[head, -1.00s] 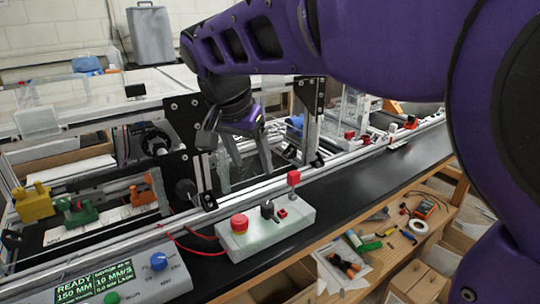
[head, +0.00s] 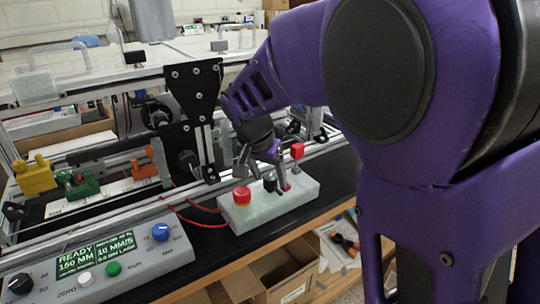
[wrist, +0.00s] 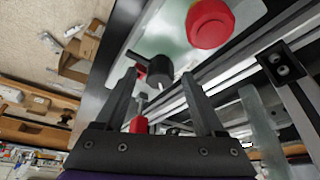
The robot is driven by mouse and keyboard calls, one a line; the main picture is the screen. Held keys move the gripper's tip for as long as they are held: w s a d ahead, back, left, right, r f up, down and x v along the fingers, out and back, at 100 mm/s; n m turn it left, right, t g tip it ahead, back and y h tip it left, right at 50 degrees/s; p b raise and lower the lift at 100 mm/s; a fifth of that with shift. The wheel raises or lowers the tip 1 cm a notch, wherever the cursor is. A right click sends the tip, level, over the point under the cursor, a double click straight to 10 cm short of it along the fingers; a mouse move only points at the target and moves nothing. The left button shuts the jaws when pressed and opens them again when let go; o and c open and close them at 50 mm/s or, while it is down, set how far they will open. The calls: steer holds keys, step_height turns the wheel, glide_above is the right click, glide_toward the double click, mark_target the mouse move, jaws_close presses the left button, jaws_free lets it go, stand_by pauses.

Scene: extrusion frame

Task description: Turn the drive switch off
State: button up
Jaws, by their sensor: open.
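A pale control box (head: 303,190) sits on the black bench top. It carries a red mushroom button (head: 241,196), a black knob (head: 269,183), a small red button and a red block on a post (head: 297,151). Which one is the drive switch carries no readable label. My gripper (head: 264,178) is open, pointing down close above the box at the black knob, partly hiding it. In the wrist view the black knob (wrist: 159,69), with a pale pointer line, shows between the fingertips (wrist: 158,77). The red mushroom button (wrist: 210,24) lies beyond them; contact with the knob cannot be told.
A grey control panel (head: 140,264) with a lit READY display stands at the front left. The aluminium extrusion frame and a black bracket (head: 193,88) rise behind the box. Red wires run left from the box. Cardboard boxes (head: 285,272) lie below the bench edge.

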steer(key=shift+c, duration=0.3)
jaws_close()
steer(key=shift+n, duration=0.4)
steer(key=n, duration=0.1)
steer(key=n+y, duration=0.1)
steer(key=n, duration=0.1)
steer(key=shift+d+n+y, duration=0.25)
steer(key=shift+n+y, duration=0.15)
steer(key=n, duration=0.2)
steer(key=n+y+p, duration=0.1)
steer(key=n, duration=0.1)
steer(key=shift+d+y, duration=0.15)
steer(key=shift+y, duration=0.15)
steer(key=n+y, duration=0.1)
steer(key=n, duration=0.2)
steer(key=n+g+y+b, duration=0.1)
steer(key=n, duration=0.1)
steer(key=shift+w+d+f+n, duration=0.1)
steer(key=shift+n, duration=0.3)
steer(key=shift+w+n+g+y+b, duration=0.1)
steer(key=shift+n+g+y+b, duration=0.35)
steer(key=shift+n, duration=1.45)
